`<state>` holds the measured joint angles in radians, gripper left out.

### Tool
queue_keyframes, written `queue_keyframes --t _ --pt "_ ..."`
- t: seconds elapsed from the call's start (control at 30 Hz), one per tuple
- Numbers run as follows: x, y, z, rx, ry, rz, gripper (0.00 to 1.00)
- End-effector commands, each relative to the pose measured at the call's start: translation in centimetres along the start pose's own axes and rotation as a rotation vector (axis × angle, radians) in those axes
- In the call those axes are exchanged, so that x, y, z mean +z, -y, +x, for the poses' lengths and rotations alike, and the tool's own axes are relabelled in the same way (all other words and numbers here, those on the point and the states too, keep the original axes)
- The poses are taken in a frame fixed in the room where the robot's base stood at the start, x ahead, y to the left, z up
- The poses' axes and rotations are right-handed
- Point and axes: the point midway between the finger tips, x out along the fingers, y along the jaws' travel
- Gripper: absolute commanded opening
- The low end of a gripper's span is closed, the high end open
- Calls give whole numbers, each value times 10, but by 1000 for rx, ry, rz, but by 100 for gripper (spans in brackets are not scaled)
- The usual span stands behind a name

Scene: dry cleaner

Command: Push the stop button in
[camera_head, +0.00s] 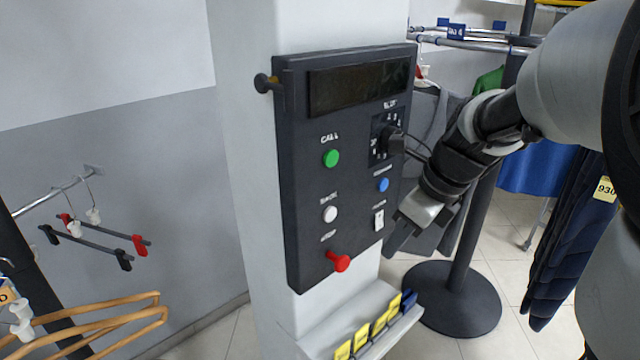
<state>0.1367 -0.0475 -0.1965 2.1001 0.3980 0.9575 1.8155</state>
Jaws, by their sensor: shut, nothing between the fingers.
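A dark control panel (300,180) is fixed to a pale pillar. The red stop button (341,262) is at the panel's lower left, under a label that seems to read STOP. It is a mushroom-shaped knob that stands out from the panel face. My gripper (392,246) is shut and empty, to the right of the red button and near the panel's lower right edge. It is apart from the button. My arm comes in from the right.
The panel also has a green button (331,158), a white button (330,214), a blue button (383,185), a black rotary knob (391,141) and a white rocker switch (379,220). A ledge (318,341) with yellow tags juts out below. A black post base (455,300) stands at right.

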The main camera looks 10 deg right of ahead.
Motion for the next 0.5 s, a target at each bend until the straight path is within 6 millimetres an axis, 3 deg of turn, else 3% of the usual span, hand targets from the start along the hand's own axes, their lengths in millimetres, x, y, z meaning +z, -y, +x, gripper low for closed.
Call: queue_keyframes --t 0.4,0.47,0.5 --pt "-2 -1 87 5 -4 0 0" --pt "-2 -1 98 4 -4 0 0" --pt "9 -1 96 2 -1 -4 0"
